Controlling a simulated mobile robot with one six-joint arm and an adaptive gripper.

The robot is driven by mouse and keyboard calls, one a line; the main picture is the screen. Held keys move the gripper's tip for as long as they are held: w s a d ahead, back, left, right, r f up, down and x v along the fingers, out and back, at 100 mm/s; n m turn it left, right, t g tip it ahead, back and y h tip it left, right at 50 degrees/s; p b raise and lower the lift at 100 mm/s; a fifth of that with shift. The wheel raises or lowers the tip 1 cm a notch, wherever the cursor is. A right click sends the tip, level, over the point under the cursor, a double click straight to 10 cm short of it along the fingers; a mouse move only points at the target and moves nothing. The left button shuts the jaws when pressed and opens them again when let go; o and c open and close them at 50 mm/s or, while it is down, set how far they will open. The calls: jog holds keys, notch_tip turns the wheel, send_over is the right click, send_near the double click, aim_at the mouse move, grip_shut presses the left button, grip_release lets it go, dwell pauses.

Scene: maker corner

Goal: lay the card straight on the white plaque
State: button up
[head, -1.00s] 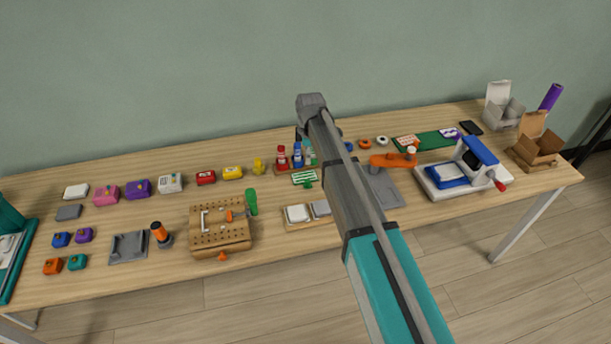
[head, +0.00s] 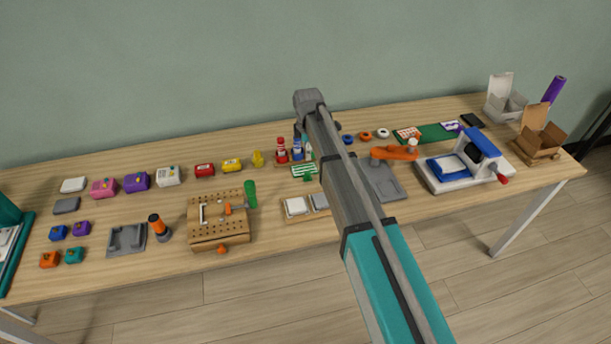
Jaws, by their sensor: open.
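A white-and-green striped card (head: 304,171) lies on the table just left of my arm, by the bottles. A white plaque-like block (head: 73,185) lies at the far left. Another white square (head: 297,206) sits in a wooden tray left of my arm. I cannot tell for sure which card and plaque the task names. My arm crosses the middle of the view; its gripper is hidden behind it.
A wooden pegboard block (head: 219,233) and a grey tray (head: 127,240) stand at front left. Red and blue bottles (head: 282,150) stand beside my arm. A blue-and-white press (head: 463,167) and an open cardboard box (head: 540,143) stand at the right. Bare tabletop shows at front left.

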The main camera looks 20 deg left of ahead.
aim_at(308, 173)
jog(key=shift+f+b, duration=2.85)
jog(key=shift+f, duration=0.35)
jog(key=shift+f, duration=0.1)
notch_tip(308, 173, down, 5)
jog(key=b, duration=0.5)
jog(key=shift+w+d, duration=0.1)
grip_shut()
